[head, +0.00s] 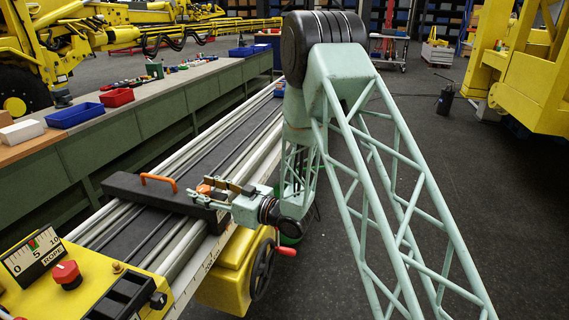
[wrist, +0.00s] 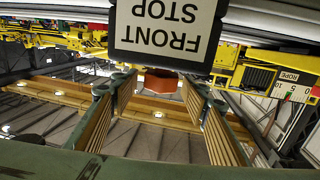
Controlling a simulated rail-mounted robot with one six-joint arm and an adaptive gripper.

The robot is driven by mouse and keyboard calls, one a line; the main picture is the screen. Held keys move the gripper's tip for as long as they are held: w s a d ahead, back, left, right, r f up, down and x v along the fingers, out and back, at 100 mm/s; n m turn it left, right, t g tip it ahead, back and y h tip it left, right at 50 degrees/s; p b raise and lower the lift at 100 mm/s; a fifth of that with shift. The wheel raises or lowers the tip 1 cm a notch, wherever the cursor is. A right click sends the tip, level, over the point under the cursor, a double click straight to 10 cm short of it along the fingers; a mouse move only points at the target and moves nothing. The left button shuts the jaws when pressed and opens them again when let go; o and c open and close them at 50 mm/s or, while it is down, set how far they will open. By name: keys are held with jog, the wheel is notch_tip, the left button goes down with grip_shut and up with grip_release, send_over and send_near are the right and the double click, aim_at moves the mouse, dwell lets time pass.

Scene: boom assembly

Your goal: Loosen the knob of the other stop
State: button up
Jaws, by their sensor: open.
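The stop is a dark block (head: 150,191) lying across the rails in the head view, with an orange handle on top. Its orange knob (head: 204,189) is at the block's right end, partly hidden by my gripper (head: 213,191). In the wrist view the orange knob (wrist: 161,82) shows below an upside-down label (wrist: 168,28) reading FRONT STOP. My gripper (wrist: 158,95) is open there, its two ribbed fingers to the left and right of the knob, with gaps visible. Whether they touch it cannot be told.
A yellow console (head: 80,285) with a ROPE dial and red button stands at the front left. A handwheel (head: 263,268) with a red handle is below the rails. A bench (head: 120,110) with blue and red bins runs along the left.

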jog(key=shift+m+t+h+p, duration=0.75)
jog(key=shift+m+t+h, duration=0.45)
jog(key=shift+t, duration=0.6)
jog(key=shift+v, duration=0.85)
jog(key=v, duration=1.2)
jog(key=w+d+r+m+h+p, duration=0.2)
jog(key=d+r+h, duration=0.5)
jog(key=d+r, duration=0.5)
jog(key=shift+w+d+r+g+h, duration=0.3)
jog(key=shift+w+d, duration=0.6)
jog(key=shift+d, duration=1.25)
jog(key=shift+f, duration=0.1)
jog(key=shift+o, duration=0.2)
jog(key=shift+w+p, duration=0.1)
jog(key=shift+p, duration=0.25)
